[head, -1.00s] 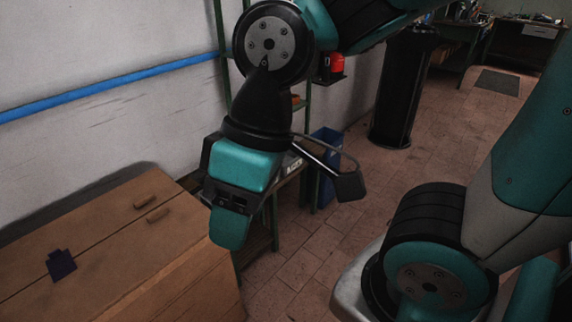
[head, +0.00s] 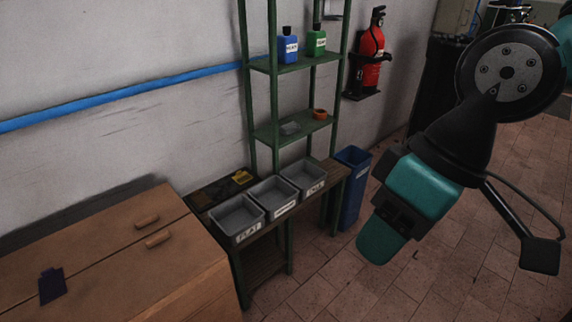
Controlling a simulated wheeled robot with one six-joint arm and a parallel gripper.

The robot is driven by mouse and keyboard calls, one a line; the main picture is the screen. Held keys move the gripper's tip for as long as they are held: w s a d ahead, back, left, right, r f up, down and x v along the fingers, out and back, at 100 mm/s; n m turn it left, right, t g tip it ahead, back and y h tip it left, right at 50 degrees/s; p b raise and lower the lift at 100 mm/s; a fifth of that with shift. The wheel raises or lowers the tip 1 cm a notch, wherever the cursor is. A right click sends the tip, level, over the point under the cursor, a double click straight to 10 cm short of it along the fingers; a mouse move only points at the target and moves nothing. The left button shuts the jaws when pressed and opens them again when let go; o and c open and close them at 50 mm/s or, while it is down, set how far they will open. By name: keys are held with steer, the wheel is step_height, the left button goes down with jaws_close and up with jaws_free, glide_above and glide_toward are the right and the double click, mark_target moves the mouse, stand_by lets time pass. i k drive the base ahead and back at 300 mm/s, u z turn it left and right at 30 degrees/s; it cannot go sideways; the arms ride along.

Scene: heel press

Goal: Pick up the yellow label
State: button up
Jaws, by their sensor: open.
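A small yellow label (head: 242,177) lies at the back of the low bench, on a dark board (head: 212,192) behind the grey bins. It is small in the head view, and its exact outline is hard to tell. My gripper (head: 383,238) hangs at the right, nearer to me and well apart from the label. It is open, and nothing shows in it. It is seen from the side, so the gap between its fingers is hidden.
Three grey bins (head: 238,216) with white tags stand along the bench. A green shelf (head: 290,130) with blue and green bottles rises behind it. A blue bin (head: 350,185) stands right of the bench. A wooden chest (head: 110,250) bears a dark purple piece (head: 52,285).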

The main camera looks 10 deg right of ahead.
mark_target(241, 178)
steer(key=z, duration=0.6)
steer(key=i, duration=1.55)
steer(key=u, duration=0.5)
steer(key=i, duration=0.6)
steer(key=u, duration=0.95)
steer(key=i, duration=0.3)
steer(key=u, duration=0.25)
